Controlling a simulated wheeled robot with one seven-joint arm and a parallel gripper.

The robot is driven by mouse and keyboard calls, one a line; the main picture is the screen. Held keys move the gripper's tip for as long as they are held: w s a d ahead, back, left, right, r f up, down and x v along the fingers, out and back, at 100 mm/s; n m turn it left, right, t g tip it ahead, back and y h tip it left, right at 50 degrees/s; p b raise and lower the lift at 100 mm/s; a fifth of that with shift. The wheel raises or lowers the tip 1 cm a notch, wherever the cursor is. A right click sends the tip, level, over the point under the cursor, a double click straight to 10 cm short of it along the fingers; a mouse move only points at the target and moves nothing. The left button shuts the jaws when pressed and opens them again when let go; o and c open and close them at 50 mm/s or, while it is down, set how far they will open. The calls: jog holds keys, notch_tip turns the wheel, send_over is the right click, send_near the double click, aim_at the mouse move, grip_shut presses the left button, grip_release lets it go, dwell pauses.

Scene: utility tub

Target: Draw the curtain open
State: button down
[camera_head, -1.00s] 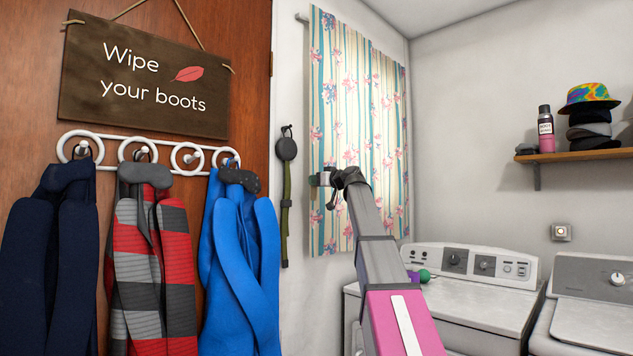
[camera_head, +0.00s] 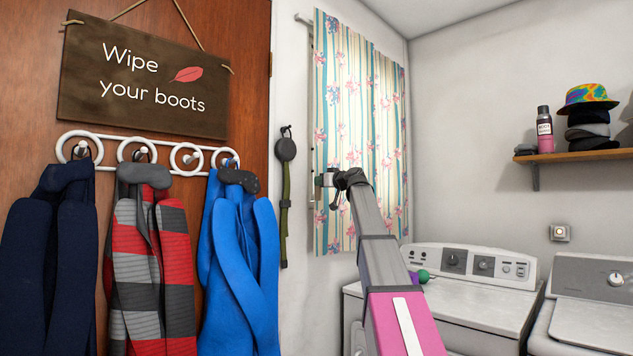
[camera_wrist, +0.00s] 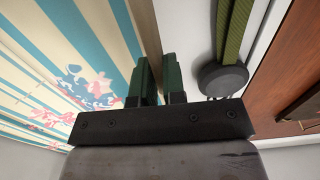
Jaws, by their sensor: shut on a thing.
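The curtain (camera_head: 362,130) hangs over the window on the left wall, cream with teal stripes and pink flowers. Its two panels cover most of the window, and the left edge sits a little right of the rod's end. My gripper (camera_head: 322,181) is at this left edge, at about mid-height. In the wrist view the curtain (camera_wrist: 75,60) fills the left side. The fingers of my gripper (camera_wrist: 159,78) are close together and shut on the curtain's edge, which runs between them.
The rod end (camera_head: 302,18) shows left of the curtain. A dark round device with a green strap (camera_head: 286,190) hangs on the wall nearby. A washer (camera_head: 470,285) stands below right. Coats hang on a hook rack (camera_head: 150,150) by the door at left.

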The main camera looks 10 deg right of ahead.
jog(key=w+d, duration=0.7)
jog(key=d, duration=0.3)
jog(key=w+d, duration=0.7)
jog(key=d, duration=0.3)
jog(key=w+d, duration=0.8)
jog(key=d, duration=0.2)
jog(key=shift+d, duration=0.2)
jog(key=shift+w, duration=0.1)
jog(key=c, duration=1.2)
grip_release()
jog(key=shift+d, duration=0.2)
jog(key=v, duration=1.1)
